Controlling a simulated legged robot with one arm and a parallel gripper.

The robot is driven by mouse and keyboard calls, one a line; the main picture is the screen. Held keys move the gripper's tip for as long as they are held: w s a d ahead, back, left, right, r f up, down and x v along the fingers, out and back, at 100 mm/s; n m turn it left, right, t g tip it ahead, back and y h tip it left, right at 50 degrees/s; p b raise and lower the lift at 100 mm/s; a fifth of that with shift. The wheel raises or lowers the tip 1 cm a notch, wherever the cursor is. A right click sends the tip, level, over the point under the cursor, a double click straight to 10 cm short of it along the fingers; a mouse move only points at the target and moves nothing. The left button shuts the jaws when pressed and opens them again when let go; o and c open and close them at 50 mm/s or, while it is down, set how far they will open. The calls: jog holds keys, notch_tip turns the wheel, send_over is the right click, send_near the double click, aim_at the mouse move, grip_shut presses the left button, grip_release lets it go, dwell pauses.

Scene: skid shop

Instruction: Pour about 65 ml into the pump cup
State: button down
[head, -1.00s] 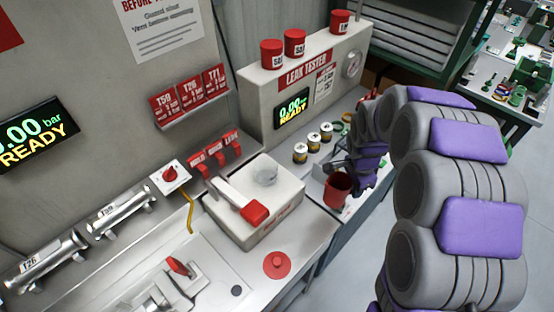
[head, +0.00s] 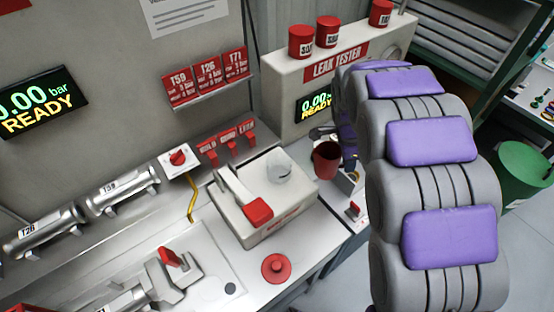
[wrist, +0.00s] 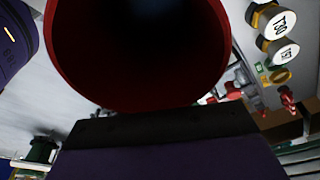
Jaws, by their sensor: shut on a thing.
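A red, open-topped cup (head: 327,162) is held by my gripper (head: 326,135), to the right of the white pump box (head: 250,222). In the wrist view the cup (wrist: 140,95) fills the upper middle, its mouth dark inside, against a dark jaw (wrist: 155,125); I cannot see any liquid. In the head view it looks roughly upright. The clear pump cup (head: 279,173) sits on top of the box, a short way left of the red cup and apart from it. My arm hides much of the gripper.
A red round lid (head: 276,267) lies on the bench before the pump box. A red-handled lever (head: 256,208) crosses the box top. The leak tester (head: 335,72) stands behind, with red canisters (head: 327,32) on it.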

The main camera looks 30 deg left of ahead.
aim_at(338, 153)
jog(key=shift+s+d+r+h+b, duration=0.15)
jog(key=shift+r+h+b, duration=0.2)
jog(key=shift+r+h, duration=0.15)
jog(key=shift+s+a+r+t+h, duration=0.15)
jog(key=shift+a+r+t+h, duration=0.2)
jog(key=shift+t+h, duration=0.2)
jog(key=shift+s+a+r+t+h, duration=0.25)
jog(key=shift+a+r+h, duration=0.15)
jog(key=shift+a+h, duration=0.25)
jog(key=shift+s+a+r+t+h, duration=0.2)
jog(key=shift+a+r+h, duration=0.2)
jog(key=shift+a+h, duration=0.15)
jog(key=shift+s+a+r+t+h, duration=0.25)
jog(key=shift+r+t+h, duration=0.05)
jog(key=shift+r+h, duration=0.15)
jog(key=shift+s+a+r+t+h+p, duration=0.3)
jog(key=shift+a+h+p, duration=0.2)
jog(key=shift+h+p, duration=0.1)
jog(key=shift+s+a+r+h+p, duration=0.1)
jog(key=shift+a+r+h+p, duration=0.2)
jog(key=shift+r+h+p, duration=0.35)
jog(key=shift+a+t+h, duration=0.25)
jog(key=shift+a+t, duration=0.05)
jog(key=shift+a, duration=0.05)
jog(key=shift+s+d+r+h+b, duration=0.1)
jog(key=shift+r+h+b, duration=0.3)
jog(key=shift+b, duration=0.3)
